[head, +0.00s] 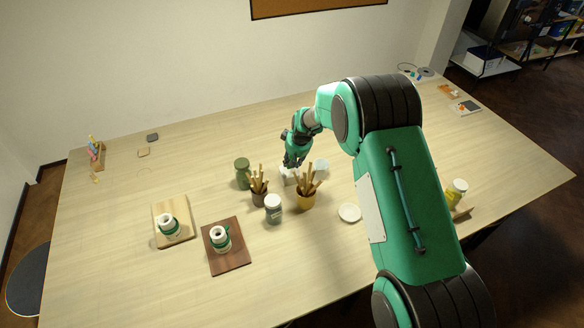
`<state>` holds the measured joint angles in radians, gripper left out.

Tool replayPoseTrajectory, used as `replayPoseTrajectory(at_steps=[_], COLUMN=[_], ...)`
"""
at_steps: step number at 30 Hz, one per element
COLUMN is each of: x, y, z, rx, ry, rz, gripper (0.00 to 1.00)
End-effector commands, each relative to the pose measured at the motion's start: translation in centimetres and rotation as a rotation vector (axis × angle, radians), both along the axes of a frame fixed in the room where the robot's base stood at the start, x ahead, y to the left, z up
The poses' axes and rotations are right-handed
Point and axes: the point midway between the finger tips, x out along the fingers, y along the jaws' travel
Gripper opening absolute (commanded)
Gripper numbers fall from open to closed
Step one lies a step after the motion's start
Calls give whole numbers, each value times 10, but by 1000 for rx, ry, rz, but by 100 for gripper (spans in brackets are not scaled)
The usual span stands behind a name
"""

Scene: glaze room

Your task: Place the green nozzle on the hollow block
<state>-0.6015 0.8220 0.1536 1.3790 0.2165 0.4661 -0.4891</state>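My gripper (293,161) points down near the middle of the table, just above a small pale block (287,177). The block is partly covered by the gripper and a brush pot, and I cannot tell whether it is the hollow block. I cannot make out a green nozzle; one at the fingertips would be too small and dark to tell. The fingers are dark and small here, so whether they are open or shut does not show.
Close around the gripper stand a green jar (242,173), a dark brush pot (259,194), a yellow brush pot (306,199) and a grey jar (273,210). A white dish (349,213) lies to the right. Boards (228,262) with white-and-green rolls lie front left. The back left is mostly clear.

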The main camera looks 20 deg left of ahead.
Motion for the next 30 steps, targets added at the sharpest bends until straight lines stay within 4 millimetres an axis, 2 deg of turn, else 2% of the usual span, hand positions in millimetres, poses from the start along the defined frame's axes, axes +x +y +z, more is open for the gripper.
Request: replayPoseTrajectory(at_steps=[3,14,24,30], x=[0,0,0,1], y=[0,0,0,0], z=[-6,-9,-40,-45], rx=[1,0,0,1], ry=[-1,0,1,-2], rz=[0,0,0,0], gripper=[7,7,7,7])
